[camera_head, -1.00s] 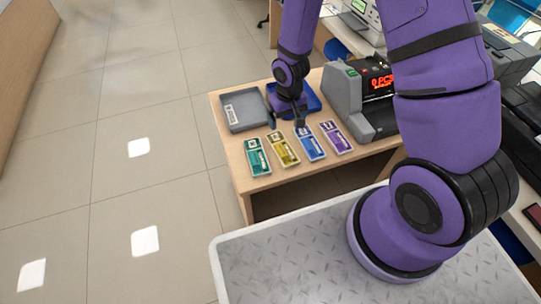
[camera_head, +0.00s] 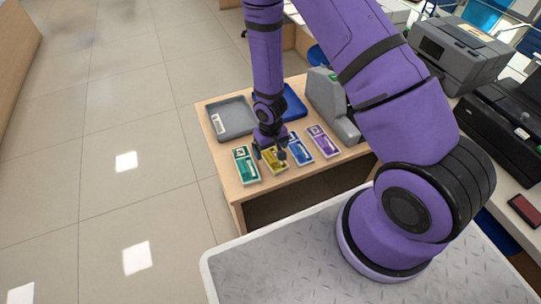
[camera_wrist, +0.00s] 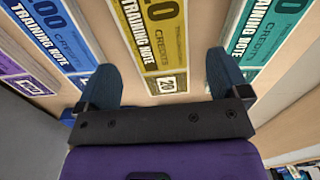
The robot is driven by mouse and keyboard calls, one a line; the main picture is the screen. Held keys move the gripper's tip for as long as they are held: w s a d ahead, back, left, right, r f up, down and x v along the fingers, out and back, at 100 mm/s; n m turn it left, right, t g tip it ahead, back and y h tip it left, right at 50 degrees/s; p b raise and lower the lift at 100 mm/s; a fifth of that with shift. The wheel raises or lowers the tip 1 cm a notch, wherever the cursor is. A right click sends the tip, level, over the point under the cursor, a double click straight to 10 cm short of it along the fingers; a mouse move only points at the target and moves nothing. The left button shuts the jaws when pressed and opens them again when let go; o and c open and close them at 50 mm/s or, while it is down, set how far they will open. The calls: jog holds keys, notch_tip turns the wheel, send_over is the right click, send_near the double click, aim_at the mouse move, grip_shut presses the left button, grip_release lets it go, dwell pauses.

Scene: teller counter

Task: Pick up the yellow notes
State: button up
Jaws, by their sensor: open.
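The yellow notes (camera_head: 273,161) lie flat on the wooden desk, between the green notes (camera_head: 246,166) and the blue notes (camera_head: 299,149). My gripper (camera_head: 270,151) is over the far part of the yellow notes and partly hides them in the head view. In the wrist view the yellow notes (camera_wrist: 163,45) show "20" and "TRAINING NOTE". There my gripper (camera_wrist: 168,85) is open and empty, with one finger on each side of the notes' near end. I cannot tell the exact height of the fingertips above the desk.
Purple notes (camera_head: 323,141) lie right of the blue ones. A grey tray (camera_head: 231,117) and a blue tray (camera_head: 293,103) stand behind the notes. A grey counting machine (camera_head: 328,96) stands at the right. The desk's front strip is clear.

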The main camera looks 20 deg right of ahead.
aim_at(271, 156)
jog(key=shift+f, duration=1.3)
jog(key=c, duration=1)
jog(key=shift+r, duration=0.2)
